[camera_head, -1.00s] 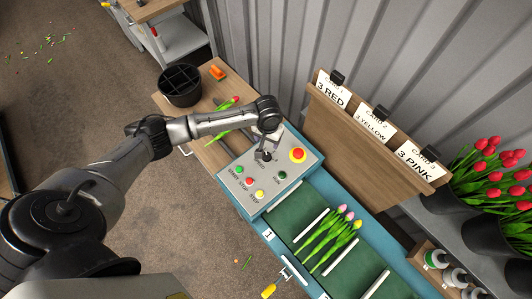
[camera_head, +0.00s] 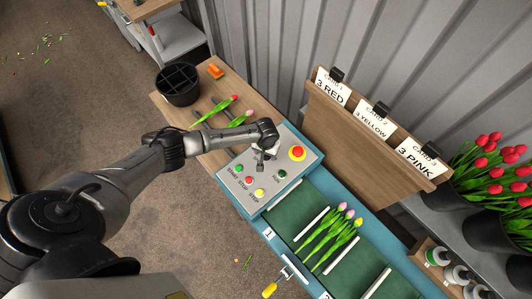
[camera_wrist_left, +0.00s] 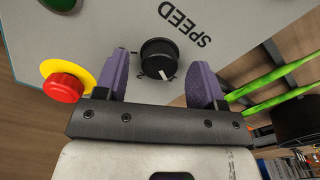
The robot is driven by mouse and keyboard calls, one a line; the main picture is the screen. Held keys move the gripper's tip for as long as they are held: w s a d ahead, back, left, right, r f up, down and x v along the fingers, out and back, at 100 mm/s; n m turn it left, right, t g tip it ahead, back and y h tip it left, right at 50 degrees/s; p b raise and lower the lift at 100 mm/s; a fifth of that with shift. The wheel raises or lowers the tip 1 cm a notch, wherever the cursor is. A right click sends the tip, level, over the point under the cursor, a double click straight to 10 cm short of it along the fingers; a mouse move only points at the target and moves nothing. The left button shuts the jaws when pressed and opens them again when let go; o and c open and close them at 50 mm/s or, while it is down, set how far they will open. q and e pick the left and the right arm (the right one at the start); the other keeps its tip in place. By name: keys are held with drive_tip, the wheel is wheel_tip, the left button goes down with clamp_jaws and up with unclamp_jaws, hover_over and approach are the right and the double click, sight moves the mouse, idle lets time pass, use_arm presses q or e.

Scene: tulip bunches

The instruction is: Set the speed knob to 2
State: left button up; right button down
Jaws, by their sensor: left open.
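The black speed knob (camera_wrist_left: 159,59) shows in the left wrist view below the printed word SPEED. In the head view, my left gripper (camera_head: 262,156) is over the grey control panel (camera_head: 302,168) and hides the knob. My right gripper is not in view.
A red emergency button (camera_head: 297,153) sits close to the gripper on the panel; start, stop and step buttons line its front edge. The green belt (camera_head: 290,213) carries tulips (camera_head: 330,235). A black pot (camera_head: 179,86) and loose tulips are on the wooden table.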

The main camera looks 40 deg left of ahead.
use_arm(q)
drive_tip(key=shift+f, duration=0.4)
drive_tip(key=shift+c, duration=0.4)
drive_tip(key=c, duration=0.8)
drive_tip(key=shift+c, duration=0.2)
